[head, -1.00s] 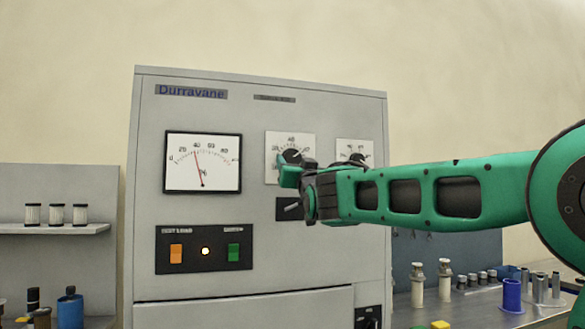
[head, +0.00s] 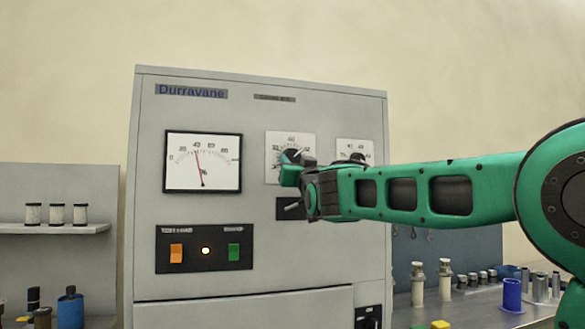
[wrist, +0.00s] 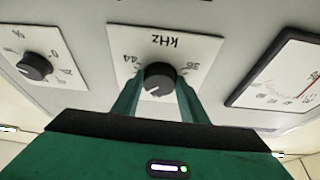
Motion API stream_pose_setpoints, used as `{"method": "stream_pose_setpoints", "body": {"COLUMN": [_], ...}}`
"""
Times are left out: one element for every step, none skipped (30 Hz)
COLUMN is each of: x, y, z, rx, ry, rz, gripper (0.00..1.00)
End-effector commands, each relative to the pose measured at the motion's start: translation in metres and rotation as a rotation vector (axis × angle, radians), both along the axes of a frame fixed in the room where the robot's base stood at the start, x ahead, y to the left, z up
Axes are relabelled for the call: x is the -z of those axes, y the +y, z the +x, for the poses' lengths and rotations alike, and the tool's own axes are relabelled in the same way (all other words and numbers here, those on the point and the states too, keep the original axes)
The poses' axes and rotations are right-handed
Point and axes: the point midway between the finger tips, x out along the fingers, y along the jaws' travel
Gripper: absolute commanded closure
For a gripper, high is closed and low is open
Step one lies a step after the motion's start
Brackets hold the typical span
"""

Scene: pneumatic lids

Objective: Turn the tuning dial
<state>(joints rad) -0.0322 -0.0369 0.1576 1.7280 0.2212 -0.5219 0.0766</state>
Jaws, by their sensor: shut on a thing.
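The tuning dial is a black round knob with a white pointer line, on a white scale plate marked kHz; it shows in the wrist view (wrist: 158,80) and, partly covered, in the head view (head: 291,156). My green gripper (wrist: 158,97) is shut on the knob, one finger on each side of it. In the head view my gripper (head: 290,172) reaches in from the right and hides the lower part of the dial plate. The grey Durravane cabinet (head: 200,112) carries the dial.
A needle meter (head: 203,162) is left of the dial. A second knob (wrist: 35,66) sits on its own plate beside it. Below are an orange switch (head: 176,253), a lit lamp (head: 206,251) and a green switch (head: 234,252). A small toggle lever (head: 292,207) is close under my gripper.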

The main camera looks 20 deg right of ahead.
Motion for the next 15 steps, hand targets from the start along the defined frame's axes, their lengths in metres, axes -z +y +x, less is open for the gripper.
{"method": "stream_pose_setpoints", "body": {"x": [-0.0002,-0.0002,-0.0004,-0.0004,-0.0005,-0.0005,-0.0006,-0.0007,-0.0008,-0.0009,-0.0010,-0.0012,-0.0013,-0.0013,-0.0012], "y": [-0.0012,-0.0014,-0.0021,-0.0023,-0.0028,-0.0027,-0.0028,-0.0035,-0.0043,-0.0044,-0.0046,-0.0046,-0.0047,-0.0051,-0.0056], "z": [-0.0003,-0.0003,-0.0004,-0.0004,-0.0005,-0.0006,-0.0005,-0.0006,-0.0005,-0.0006,-0.0006,-0.0006,-0.0006,-0.0006,-0.0005], "rx": [0.001,0.001,0.002,0.001,0.002,0.001,0.000,0.001,0.002,0.000,0.001,0.001,0.000,0.000,0.001], "ry": [0.000,-0.001,-0.001,-0.001,-0.001,-0.001,-0.001,-0.001,-0.001,-0.001,-0.002,-0.002,-0.002,-0.002,-0.001], "rz": [-0.020,-0.036,-0.060,-0.079,-0.099,-0.127,-0.149,-0.173,-0.203,-0.226,-0.249,-0.279,-0.301,-0.323,-0.350], "gripper": [0.83,0.83,0.83,0.83,0.83,0.83,0.83,0.83,0.83,0.83,0.83,0.83,0.83,0.83,0.83]}}
